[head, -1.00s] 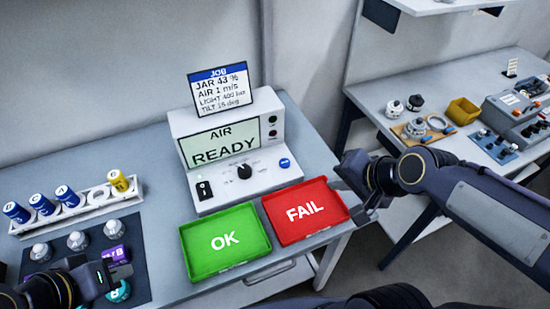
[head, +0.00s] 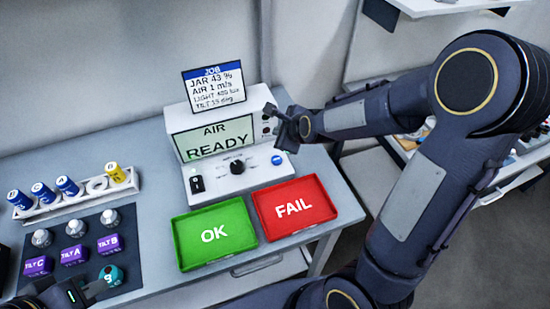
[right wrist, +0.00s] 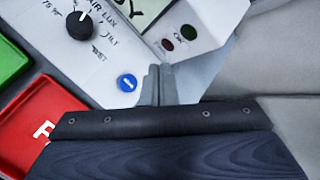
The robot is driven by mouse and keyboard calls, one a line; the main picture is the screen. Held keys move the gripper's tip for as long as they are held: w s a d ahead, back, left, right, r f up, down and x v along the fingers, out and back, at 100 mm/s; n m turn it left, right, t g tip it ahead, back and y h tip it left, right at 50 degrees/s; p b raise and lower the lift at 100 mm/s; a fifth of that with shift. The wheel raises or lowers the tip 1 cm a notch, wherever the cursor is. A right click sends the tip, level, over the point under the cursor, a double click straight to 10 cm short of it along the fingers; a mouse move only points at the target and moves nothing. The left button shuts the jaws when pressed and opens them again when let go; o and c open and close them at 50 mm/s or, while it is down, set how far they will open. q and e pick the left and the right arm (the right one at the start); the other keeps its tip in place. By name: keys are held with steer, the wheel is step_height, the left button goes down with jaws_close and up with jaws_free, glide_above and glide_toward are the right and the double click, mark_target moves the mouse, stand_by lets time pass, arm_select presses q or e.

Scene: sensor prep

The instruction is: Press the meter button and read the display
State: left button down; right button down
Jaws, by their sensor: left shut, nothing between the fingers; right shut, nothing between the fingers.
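The white meter (head: 215,185) stands at the back of the table. Its display (head: 215,139) reads "AIR READY". A dark knob (head: 237,168) and a blue button (head: 277,160) are on its sloped front; the button also shows in the right wrist view (right wrist: 127,83). My right gripper (head: 283,128) is shut and empty at the meter's right end, above the button in the head view. In the right wrist view its fingertips (right wrist: 157,75) are just right of the button, apart from it in the picture. My left gripper (head: 80,293) is shut at the lower left, partly cut off.
A job card (head: 213,88) stands on the meter. A green OK tray (head: 214,234) and red FAIL tray (head: 294,206) lie in front. At left are a rack (head: 82,202) of batteries and a dark mat (head: 125,222) with several sensors. Another bench stands at right.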

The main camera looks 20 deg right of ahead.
steer(key=b, duration=0.7)
glide_above(279, 162)
step_height(279, 162, down, 8)
steer(key=shift+w+f, duration=0.1)
steer(key=shift+f+b, duration=0.35)
steer(key=shift+b, duration=0.05)
stand_by(1.4)
steer(key=shift+f+b, duration=0.4)
steer(key=shift+b, duration=0.1)
steer(key=shift+f+b, duration=0.45)
steer(key=shift+b, duration=0.05)
stand_by(0.6)
steer(key=shift+r, duration=0.1)
steer(key=shift+r+p, duration=0.7)
steer(key=shift+r, duration=0.05)
